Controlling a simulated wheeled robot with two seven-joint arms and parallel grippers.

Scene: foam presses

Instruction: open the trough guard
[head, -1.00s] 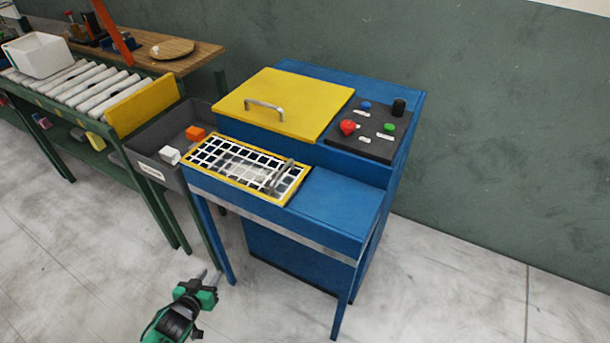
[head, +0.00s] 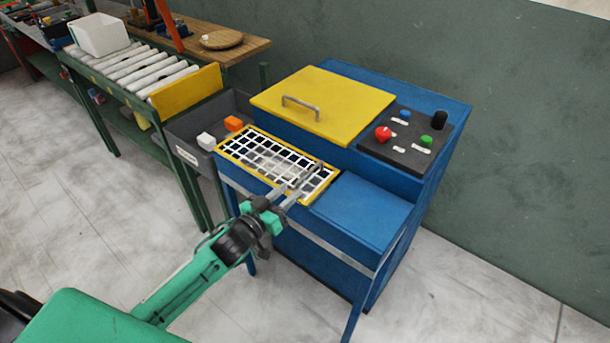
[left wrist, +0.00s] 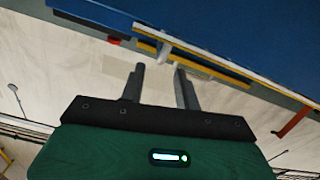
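The trough guard (head: 265,160) is a yellow-framed white grid lying flat over the trough on the front of the blue press. Its grey bar handle (head: 312,172) is at its right end. My left gripper (head: 290,193) is at the front edge of the guard, just short of the handle, with its fingers pointing towards it. In the left wrist view the fingers (left wrist: 160,72) are spread apart and nothing is clasped. A pale bar, likely the handle (left wrist: 165,50), shows just beyond the fingertips. My right gripper is not in view.
A yellow lid (head: 325,105) with a handle sits on top of the press (head: 375,205). A dark control panel (head: 407,138) with coloured buttons is to its right. A grey bin (head: 190,158) and a roller conveyor (head: 130,70) stand left. Floor in front is clear.

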